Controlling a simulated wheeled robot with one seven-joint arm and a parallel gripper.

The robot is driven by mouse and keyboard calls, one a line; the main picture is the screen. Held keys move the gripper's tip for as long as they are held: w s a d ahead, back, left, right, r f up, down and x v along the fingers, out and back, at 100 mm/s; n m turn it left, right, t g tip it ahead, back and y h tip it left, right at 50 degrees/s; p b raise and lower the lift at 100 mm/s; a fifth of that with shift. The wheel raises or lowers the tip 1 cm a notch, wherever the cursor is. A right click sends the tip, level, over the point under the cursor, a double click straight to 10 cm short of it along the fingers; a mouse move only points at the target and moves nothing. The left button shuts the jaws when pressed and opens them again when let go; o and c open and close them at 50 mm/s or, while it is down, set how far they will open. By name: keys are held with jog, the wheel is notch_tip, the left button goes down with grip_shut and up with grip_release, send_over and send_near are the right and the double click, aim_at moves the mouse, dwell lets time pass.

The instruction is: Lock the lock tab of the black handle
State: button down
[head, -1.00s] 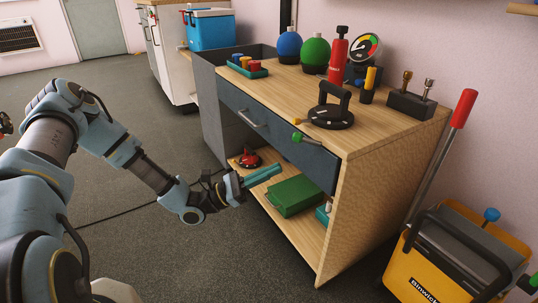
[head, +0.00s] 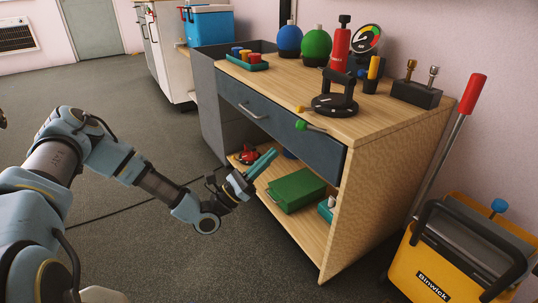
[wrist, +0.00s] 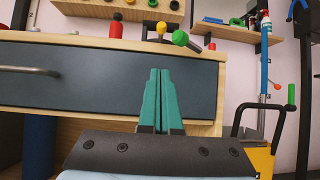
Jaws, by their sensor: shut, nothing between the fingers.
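A black handle (head: 348,83) stands upright on a round black base near the front edge of the wooden cabinet top. A small yellow-tipped tab (head: 302,109) shows at the base's left side, and a green-tipped one (head: 304,125) sticks out at the front edge. Yellow (wrist: 161,28) and green (wrist: 180,38) knobs also show above the drawer in the wrist view. Which of them is the lock tab, I cannot tell. My gripper (head: 271,153) has teal fingers, shut and empty, below the drawer and apart from the handle. The wrist view shows the fingers (wrist: 160,72) together, pointing at the drawer front.
The drawer (head: 265,118) is shut, with a bar handle. A green box (head: 297,190) lies on the lower shelf.

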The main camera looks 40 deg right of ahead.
aim_at(305, 111)
jog(key=shift+s+d+r+b, duration=0.15)
jog(key=shift+d+r+b, duration=0.15)
jog(key=shift+d+r, duration=0.95)
jog(key=shift+s+d+r+b, duration=0.1)
jog(key=shift+d+r+b, duration=0.25)
jog(key=shift+d+r, duration=0.85)
jog(key=shift+s+d+r+b, duration=0.25)
jog(key=shift+d+r, duration=0.55)
jog(key=shift+r, duration=0.8)
jog(key=shift+w, duration=0.1)
jog(key=shift+r+p, duration=0.15)
jog(key=shift+p, duration=0.2)
jog(key=shift+r+y+p, duration=0.1)
jog(key=shift+y+p, duration=0.2)
jog(key=shift+p, duration=0.45)
